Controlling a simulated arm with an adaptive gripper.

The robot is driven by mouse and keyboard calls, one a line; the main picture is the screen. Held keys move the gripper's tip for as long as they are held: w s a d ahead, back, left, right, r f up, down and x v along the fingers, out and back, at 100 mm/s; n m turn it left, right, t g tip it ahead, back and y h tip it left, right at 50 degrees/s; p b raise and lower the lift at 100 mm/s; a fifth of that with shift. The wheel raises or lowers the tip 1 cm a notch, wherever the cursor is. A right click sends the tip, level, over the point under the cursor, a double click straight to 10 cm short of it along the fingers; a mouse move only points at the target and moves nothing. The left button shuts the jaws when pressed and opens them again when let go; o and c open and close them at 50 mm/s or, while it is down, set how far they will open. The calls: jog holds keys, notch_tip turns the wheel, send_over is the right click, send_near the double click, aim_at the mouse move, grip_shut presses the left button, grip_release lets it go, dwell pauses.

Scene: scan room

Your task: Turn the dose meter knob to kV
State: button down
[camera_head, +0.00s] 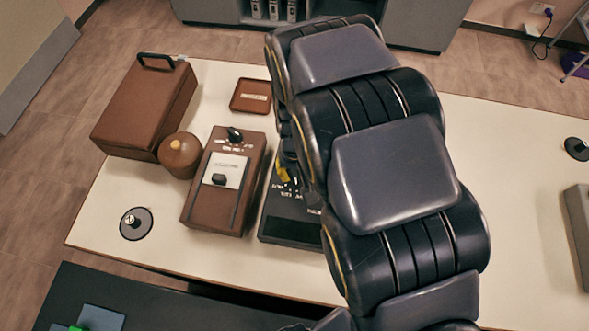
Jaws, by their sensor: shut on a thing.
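A dark grey meter (292,231) with white markings on its face lies on the cream table, partly covered by my arm. I take it to be the dose meter. My gripper (284,174) is over the upper part of its face, mostly behind my arm, with a bit of yellow showing. It is shut on the knob there. The knob itself is hidden, so its pointer and setting cannot be read.
A brown meter (208,209) with black knobs stands close on the left. Beyond are a round brown pot (180,158), a brown case (146,108) and a small brown tray (252,96). A dark disc (136,224) lies front left. The table right of my arm is mostly clear.

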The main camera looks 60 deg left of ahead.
aim_at(294, 174)
jog(key=c, duration=1)
grip_release()
jog(key=shift+o, duration=0.2)
notch_tip(294, 174, up, 12)
